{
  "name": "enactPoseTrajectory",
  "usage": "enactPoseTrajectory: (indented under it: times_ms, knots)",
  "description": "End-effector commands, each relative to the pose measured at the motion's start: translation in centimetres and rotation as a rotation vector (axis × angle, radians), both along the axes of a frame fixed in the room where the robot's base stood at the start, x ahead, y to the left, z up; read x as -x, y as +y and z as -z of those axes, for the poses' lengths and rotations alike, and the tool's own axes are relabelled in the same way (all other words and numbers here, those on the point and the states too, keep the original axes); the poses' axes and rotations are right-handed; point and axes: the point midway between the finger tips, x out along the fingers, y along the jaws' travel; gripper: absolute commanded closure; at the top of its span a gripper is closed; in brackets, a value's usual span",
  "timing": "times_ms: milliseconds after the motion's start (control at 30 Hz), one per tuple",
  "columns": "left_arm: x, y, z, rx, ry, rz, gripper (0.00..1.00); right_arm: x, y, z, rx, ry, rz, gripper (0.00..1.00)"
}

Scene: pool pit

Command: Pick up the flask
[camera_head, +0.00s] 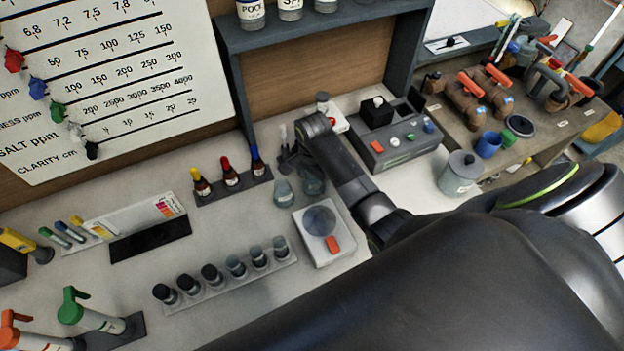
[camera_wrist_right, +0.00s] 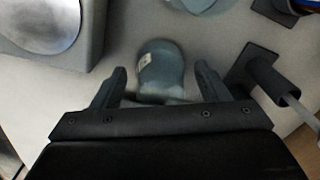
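A small grey-blue glass flask (camera_head: 312,181) stands on the pale counter, just left of my right forearm in the head view. In the right wrist view the flask (camera_wrist_right: 160,68) lies between the two fingers of my right gripper (camera_wrist_right: 161,72). The fingers are apart, with a gap on both sides of the flask. The flask's lower part in that view is hidden by the gripper body. A second, similar flask (camera_head: 283,191) stands close to its left; it also shows at the top of the right wrist view (camera_wrist_right: 194,4). My left gripper is not in view.
A scale (camera_head: 317,232) with a round plate is close by. A dark holder (camera_wrist_right: 265,72) with a rod stands on the other side. Dropper bottles (camera_head: 230,172) and a row of vials (camera_head: 235,267) stand to the left. Shelving (camera_head: 238,75) rises behind.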

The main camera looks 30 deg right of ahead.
Motion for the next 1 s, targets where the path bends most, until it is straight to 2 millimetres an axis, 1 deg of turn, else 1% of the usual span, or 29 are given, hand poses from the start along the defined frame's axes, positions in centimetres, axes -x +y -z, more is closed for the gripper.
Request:
enactPoseTrajectory:
  times_ms: [33,200,300,333,567,667,767,1000]
  knots:
    - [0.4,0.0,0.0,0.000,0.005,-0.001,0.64,0.0,0.0,0.0,0.000,0.000,0.000,0.39]
    - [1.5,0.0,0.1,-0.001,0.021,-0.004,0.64,0.0,0.0,0.0,0.000,0.000,0.000,0.61]
    - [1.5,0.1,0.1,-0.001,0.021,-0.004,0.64,0.0,0.0,0.0,0.000,0.001,0.000,0.74]
    - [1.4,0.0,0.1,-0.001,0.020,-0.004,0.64,0.0,0.0,0.0,0.000,0.001,0.000,0.76]
    - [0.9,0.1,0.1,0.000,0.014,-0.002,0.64,0.0,0.0,0.0,0.001,0.002,0.000,0.77]
    - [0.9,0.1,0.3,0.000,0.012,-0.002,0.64,0.0,0.0,-0.6,0.001,0.000,0.000,0.77]
    - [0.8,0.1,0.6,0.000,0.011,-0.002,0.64,-0.1,0.0,-1.8,0.001,-0.003,-0.001,0.76]
    - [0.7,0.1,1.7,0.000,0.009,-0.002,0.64,-0.2,0.0,-6.5,0.001,-0.006,-0.001,0.76]
